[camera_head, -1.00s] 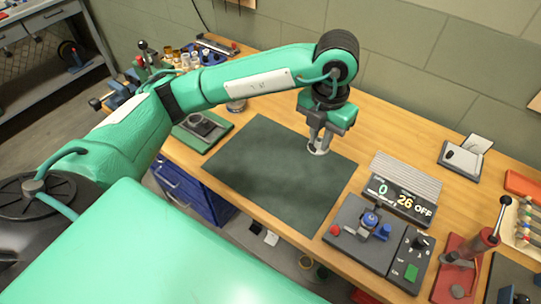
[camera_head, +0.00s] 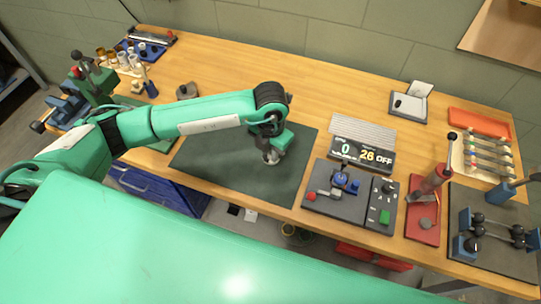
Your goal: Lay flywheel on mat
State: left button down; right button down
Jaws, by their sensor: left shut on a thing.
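The dark green mat (camera_head: 225,178) lies flat on the wooden bench near its front edge. My left gripper (camera_head: 271,158) points down over the right part of the mat. It is shut on a small pale grey metal disc, the flywheel (camera_head: 272,157), at its fingertips. The disc is low over the mat; I cannot tell whether it touches the mat. My left forearm hides part of the mat's far left side. My right gripper is not in view.
Right of the mat stands a grey control station (camera_head: 350,192) with a display (camera_head: 362,154). Further right are a red lever press (camera_head: 428,205) and a dark fixture plate (camera_head: 495,235). A small scale (camera_head: 409,104) stands behind. The bench behind the mat is mostly clear.

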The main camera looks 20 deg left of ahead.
aim_at(271, 168)
pick_arm(q)
jog(key=shift+f, duration=0.55)
notch_tip(271, 168, down, 3)
jog(key=shift+f+p, duration=0.2)
jog(key=shift+p, duration=0.4)
jog(key=shift+f, duration=0.2)
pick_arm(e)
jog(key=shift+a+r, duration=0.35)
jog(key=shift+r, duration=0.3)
pick_arm(q)
jog(key=shift+f, duration=0.15)
jog(key=c, duration=1.3)
grip_release()
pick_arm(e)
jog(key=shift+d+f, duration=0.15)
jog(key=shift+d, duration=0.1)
